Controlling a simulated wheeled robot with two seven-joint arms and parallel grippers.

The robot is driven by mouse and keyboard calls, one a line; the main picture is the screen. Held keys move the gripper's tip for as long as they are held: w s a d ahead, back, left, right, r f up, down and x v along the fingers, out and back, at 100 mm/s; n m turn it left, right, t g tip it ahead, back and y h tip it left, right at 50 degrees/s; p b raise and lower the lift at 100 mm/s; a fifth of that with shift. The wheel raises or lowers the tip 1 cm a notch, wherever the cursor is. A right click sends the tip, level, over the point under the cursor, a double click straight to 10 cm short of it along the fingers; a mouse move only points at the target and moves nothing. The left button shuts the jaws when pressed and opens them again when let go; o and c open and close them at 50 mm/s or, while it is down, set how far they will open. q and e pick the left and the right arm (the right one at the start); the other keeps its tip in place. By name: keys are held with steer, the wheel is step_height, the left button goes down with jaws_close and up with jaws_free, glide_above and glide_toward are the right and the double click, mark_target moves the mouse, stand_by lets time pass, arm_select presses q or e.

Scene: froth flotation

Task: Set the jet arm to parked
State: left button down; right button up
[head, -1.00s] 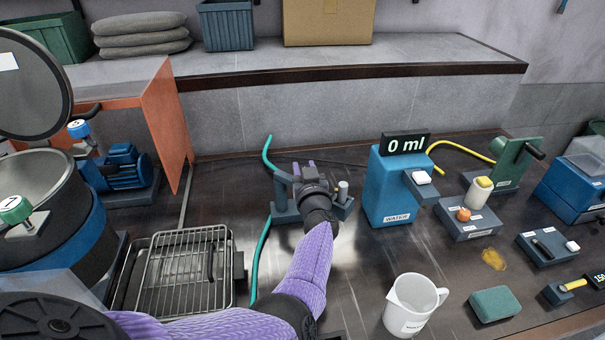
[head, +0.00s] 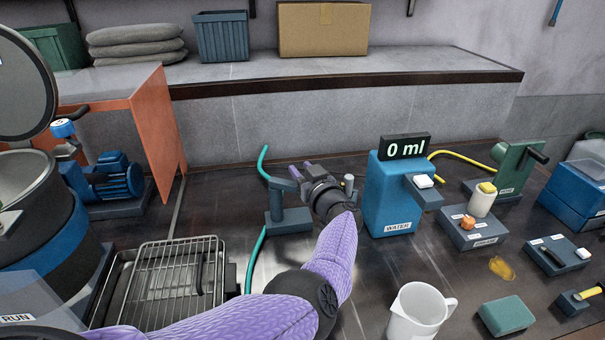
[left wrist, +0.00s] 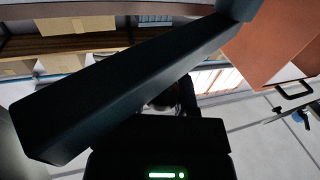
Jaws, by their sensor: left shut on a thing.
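The jet arm (head: 282,184) is a dark blue-grey bar on a short post, with a green hose behind it, at the back middle of the bench in the head view. My left gripper (head: 300,169) is at the bar's right end, its fingers pointing away and up-left. It is shut on the bar, though the contact is partly hidden by the gripper body. In the left wrist view the jet arm (left wrist: 120,88) is a large dark bar slanting across the picture, close to the camera. My right gripper is not in view.
A blue water dispenser (head: 393,200) reading 0 ml stands to the right of my left gripper. A wire rack tray (head: 180,285) is at the front left. A white jug (head: 416,308) and a green sponge (head: 506,315) are at the front right. A small light-capped post (head: 349,182) is beside the gripper.

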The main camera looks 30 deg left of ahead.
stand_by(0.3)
arm_select(q)
steer(key=shift+c, duration=1.9)
jaws_free()
steer(key=shift+w, duration=0.1)
steer(key=p+v, duration=0.5)
steer(key=v, duration=0.5)
steer(key=shift+f, duration=0.1)
